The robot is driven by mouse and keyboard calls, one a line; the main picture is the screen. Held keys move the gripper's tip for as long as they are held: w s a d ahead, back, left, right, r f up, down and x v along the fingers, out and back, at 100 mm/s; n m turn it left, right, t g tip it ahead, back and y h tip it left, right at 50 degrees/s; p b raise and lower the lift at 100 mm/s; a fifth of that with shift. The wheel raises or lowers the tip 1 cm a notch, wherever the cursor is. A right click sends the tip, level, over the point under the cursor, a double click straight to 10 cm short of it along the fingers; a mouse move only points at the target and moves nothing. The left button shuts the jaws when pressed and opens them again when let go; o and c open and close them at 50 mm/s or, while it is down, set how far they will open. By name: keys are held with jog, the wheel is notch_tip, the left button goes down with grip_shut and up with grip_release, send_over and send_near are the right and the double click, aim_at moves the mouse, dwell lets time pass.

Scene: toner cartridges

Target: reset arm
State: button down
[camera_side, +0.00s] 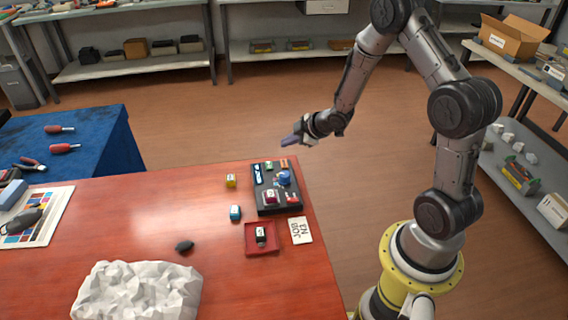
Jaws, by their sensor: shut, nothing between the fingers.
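My gripper (290,139) is shut and empty. It hangs in the air above and behind the far right corner of the red table, pointing left. Below it, a dark tray (263,208) stands on the table and holds several small items, among them a dark red cartridge (270,197) and a blue round piece (284,177). A small red tray (250,247) in front of it holds a black cartridge (261,235). A yellow cartridge (231,181) and a teal cartridge (235,212) lie on the table to the left of the dark tray.
A white card (301,230) lies right of the red tray. A dark lump (184,246) and a crumpled white mass (137,292) lie nearer the front. A colour chart (32,222) is at the left. The middle of the red table (140,215) is clear. A blue-covered table (95,140) stands behind.

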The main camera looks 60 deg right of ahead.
dwell(0.4)
jog(key=shift+w+a+r, duration=0.1)
jog(key=shift+a, duration=0.15)
jog(key=w+a+r+n+t, duration=0.15)
jog(key=a+r, duration=0.25)
jog(key=r, duration=0.6)
jog(key=a+r+t, duration=0.2)
jog(key=a+r, duration=0.1)
jog(key=r, duration=0.8)
jog(key=s+a+r+m+h, duration=0.1)
jog(key=s+a+r+m, duration=0.25)
jog(key=s+r, duration=0.5)
jog(key=s+a+f+m+g, duration=0.1)
jog(key=s+f+m+g, duration=0.1)
jog(key=s, duration=0.5)
jog(key=s+a+f+m+g+y, duration=0.1)
jog(key=s+a+f+m+g, duration=0.1)
jog(key=s, duration=0.5)
jog(key=s+a+f+m+g, duration=0.2)
jog(key=s+f+g, duration=0.1)
jog(key=s, duration=0.4)
jog(key=shift+s+f, duration=0.25)
jog(key=shift+f, duration=0.1)
